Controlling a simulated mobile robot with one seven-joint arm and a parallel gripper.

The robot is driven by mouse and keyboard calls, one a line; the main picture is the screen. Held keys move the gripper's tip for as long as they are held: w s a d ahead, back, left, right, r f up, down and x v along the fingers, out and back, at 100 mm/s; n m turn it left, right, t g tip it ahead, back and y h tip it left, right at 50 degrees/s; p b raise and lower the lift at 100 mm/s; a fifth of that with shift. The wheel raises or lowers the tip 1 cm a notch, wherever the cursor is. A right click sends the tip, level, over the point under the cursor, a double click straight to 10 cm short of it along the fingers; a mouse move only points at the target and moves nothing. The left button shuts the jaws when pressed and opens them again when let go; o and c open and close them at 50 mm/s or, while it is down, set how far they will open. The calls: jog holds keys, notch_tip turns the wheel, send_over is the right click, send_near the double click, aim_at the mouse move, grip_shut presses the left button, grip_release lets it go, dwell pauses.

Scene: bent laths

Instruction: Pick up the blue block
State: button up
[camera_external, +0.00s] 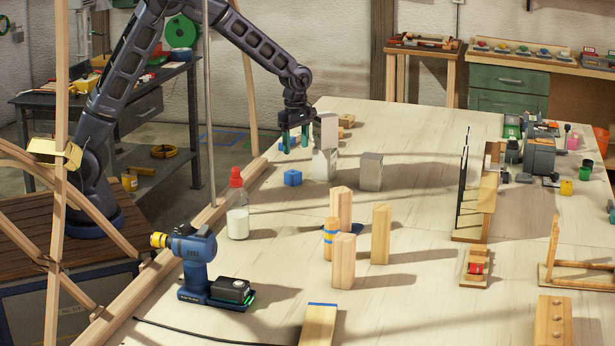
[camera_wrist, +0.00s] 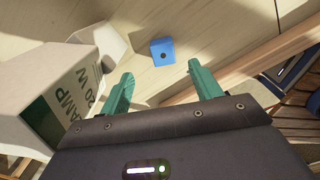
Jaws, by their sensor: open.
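The blue block (camera_external: 292,178) is a small cube on the light wooden table, near its left edge. It also shows in the wrist view (camera_wrist: 162,51), with a dark round spot on its top. My gripper (camera_external: 293,141) has green fingers and hangs above the block, a clear gap over it. In the wrist view the open, empty gripper (camera_wrist: 160,85) has one finger on each side, and the block lies beyond the fingertips, between their lines. Nothing hides the block in either view.
Another grey block (camera_external: 371,172) stands further right. A red-capped bottle (camera_external: 237,205) and upright wooden blocks (camera_external: 381,234) stand nearer the camera.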

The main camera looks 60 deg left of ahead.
aim_at(293, 172)
notch_tip(293, 172, down, 6)
jog(key=shift+r, duration=0.2)
jog(key=shift+s+a+f, duration=0.15)
jog(key=shift+f, duration=1.2)
jog(key=shift+s+a+f, duration=0.15)
jog(key=shift+f, duration=1.15)
jog(key=c, duration=1.1)
